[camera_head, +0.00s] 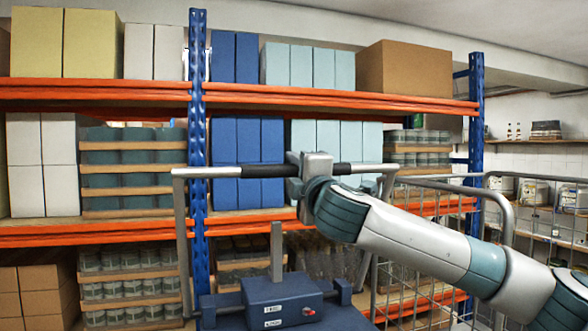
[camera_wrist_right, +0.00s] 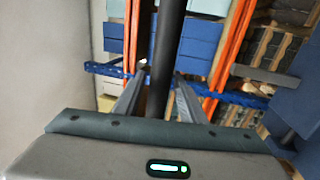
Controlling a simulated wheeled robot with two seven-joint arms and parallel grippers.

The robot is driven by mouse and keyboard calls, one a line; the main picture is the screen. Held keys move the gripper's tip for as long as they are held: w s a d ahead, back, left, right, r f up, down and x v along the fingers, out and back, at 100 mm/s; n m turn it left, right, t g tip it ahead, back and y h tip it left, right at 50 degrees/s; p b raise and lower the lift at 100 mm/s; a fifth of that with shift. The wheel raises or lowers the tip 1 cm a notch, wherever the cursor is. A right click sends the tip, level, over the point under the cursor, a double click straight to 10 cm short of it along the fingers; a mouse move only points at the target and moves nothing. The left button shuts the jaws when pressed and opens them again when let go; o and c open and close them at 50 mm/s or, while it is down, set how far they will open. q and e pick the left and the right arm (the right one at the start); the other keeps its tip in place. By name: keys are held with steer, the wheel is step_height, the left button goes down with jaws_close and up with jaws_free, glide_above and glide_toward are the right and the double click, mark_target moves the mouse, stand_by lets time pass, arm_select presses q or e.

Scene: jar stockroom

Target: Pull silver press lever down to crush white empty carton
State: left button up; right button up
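The silver press lever (camera_head: 180,215) is a U-shaped frame. It stands upright, with a horizontal crossbar that has black grips (camera_head: 258,171). The blue press body (camera_head: 282,300) is below, with a silver post behind it. My right gripper (camera_head: 293,178) is at the middle of the crossbar, its fingers around it. In the right wrist view the black bar (camera_wrist_right: 168,50) runs between my right gripper's fingers (camera_wrist_right: 160,90), with small gaps beside it, so the gripper looks open. No white carton is visible in the press. My left gripper is out of view.
A blue-and-orange rack (camera_head: 100,95) behind the press holds cartons and jars, with white cartons (camera_head: 42,165) at left. A wire cage cart (camera_head: 420,290) stands right of the press, under my right arm. More shelves are at far right.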

jaws_close()
stand_by(1.4)
